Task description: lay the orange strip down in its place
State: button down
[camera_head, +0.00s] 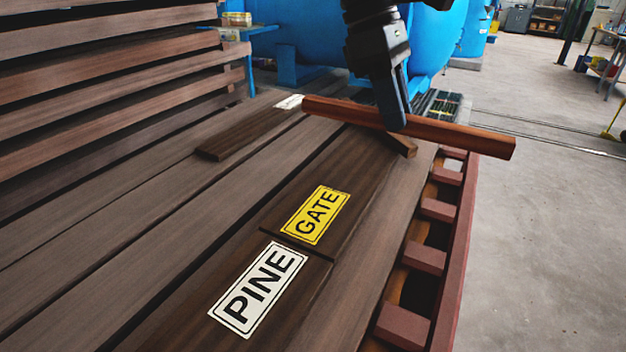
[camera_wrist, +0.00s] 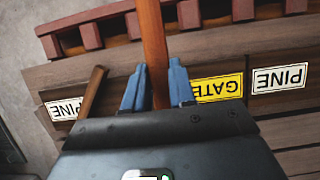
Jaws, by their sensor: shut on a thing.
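My gripper (camera_head: 398,122) is shut on an orange-brown wooden strip (camera_head: 460,137). The strip is held crosswise above the far part of the board stack, its right end reaching past the red-brown rail. In the wrist view the strip (camera_wrist: 153,50) runs between the two blue fingers (camera_wrist: 158,88). A yellow GATE label (camera_head: 316,214) and a white PINE label (camera_head: 258,288) lie on the dark boards nearer the head camera. A second, shorter brown strip (camera_wrist: 92,93) lies on the boards beside the gripper; only its end (camera_head: 405,145) shows in the head view. No contact of the held strip with the boards can be made out.
A dark loose piece (camera_head: 225,143) lies on the boards at left. Another white label (camera_head: 289,102) is at the far end. Stacked planks (camera_head: 110,85) rise at left. A rail with red-brown blocks (camera_head: 455,240) edges the right.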

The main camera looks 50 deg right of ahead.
jog(key=p, duration=0.1)
send_over(321, 189)
jog(key=w, duration=0.1)
notch_tip(321, 189, down, 7)
jog(key=shift+w+r, duration=0.1)
jog(key=shift+r, duration=0.1)
jog(key=shift+a+f+p, duration=0.15)
jog(key=shift+f+p, duration=0.15)
jog(key=shift+f, duration=1.85)
jog(key=shift+f, duration=0.1)
jog(key=c, duration=0.9)
grip_release()
jog(key=shift+c, duration=0.2)
jog(key=shift+r, duration=0.25)
jog(key=b+v, duration=0.1)
jog(key=v, duration=1)
jog(key=shift+w+r, duration=0.15)
jog(key=shift+r, duration=0.25)
